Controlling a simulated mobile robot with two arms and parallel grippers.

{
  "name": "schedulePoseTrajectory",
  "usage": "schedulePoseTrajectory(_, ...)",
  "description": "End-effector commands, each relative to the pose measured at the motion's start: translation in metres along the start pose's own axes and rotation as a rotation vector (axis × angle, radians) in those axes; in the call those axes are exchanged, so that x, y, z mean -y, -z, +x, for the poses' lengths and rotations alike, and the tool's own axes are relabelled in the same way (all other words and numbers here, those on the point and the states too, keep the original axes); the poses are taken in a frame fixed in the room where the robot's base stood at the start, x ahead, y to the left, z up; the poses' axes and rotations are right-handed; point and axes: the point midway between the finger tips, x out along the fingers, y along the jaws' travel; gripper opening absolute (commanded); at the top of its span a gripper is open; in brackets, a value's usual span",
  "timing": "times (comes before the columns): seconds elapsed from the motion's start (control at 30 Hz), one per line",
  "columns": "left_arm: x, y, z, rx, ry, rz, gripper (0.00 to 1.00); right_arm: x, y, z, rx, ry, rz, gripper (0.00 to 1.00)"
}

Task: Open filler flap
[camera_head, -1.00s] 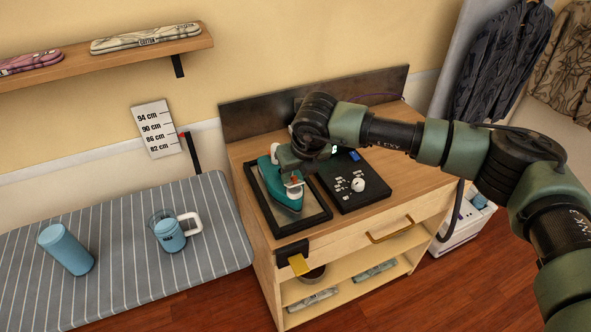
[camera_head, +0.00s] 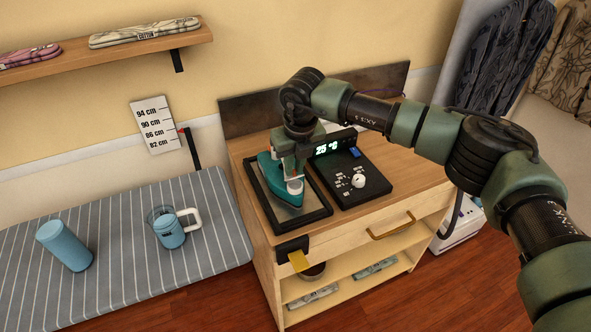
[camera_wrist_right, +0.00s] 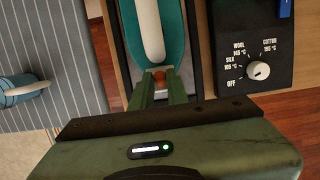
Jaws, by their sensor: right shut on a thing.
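The teal iron (camera_head: 266,168) rests on the dark-framed plate on the cabinet top, with its pointed end toward the cabinet's front. In the right wrist view the iron (camera_wrist_right: 176,32) has a pale handle, and a small orange-red flap (camera_wrist_right: 160,80) shows just past the handle's end. My right gripper (camera_head: 291,178) reaches down over the iron's front. In the wrist view its fingers (camera_wrist_right: 161,88) are shut on the flap. In the head view the fingers hide the flap; how far it is tilted cannot be told. My left gripper is not in view.
A black control panel (camera_head: 375,187) with a white knob and a lit display sits right of the iron. A striped ironing board (camera_head: 120,235) with a blue cup (camera_head: 65,247) and a measuring cup (camera_head: 169,233) is at left. A shelf (camera_head: 110,50) hangs above.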

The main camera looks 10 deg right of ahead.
Motion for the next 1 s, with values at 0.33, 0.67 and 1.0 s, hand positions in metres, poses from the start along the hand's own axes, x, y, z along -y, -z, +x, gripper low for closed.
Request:
schedulePoseTrajectory(0.33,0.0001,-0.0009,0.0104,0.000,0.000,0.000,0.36,-0.0008,-0.0114,0.0005,-0.155,-0.001,0.001,0.00)
schedulePoseTrajectory(0.67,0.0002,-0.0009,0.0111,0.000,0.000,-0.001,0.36,-0.0020,-0.0117,-0.0010,-0.187,-0.007,-0.003,0.00)
schedulePoseTrajectory(1.0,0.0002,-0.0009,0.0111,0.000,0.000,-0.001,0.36,-0.0018,-0.0116,-0.0008,-0.186,-0.006,-0.003,0.37)
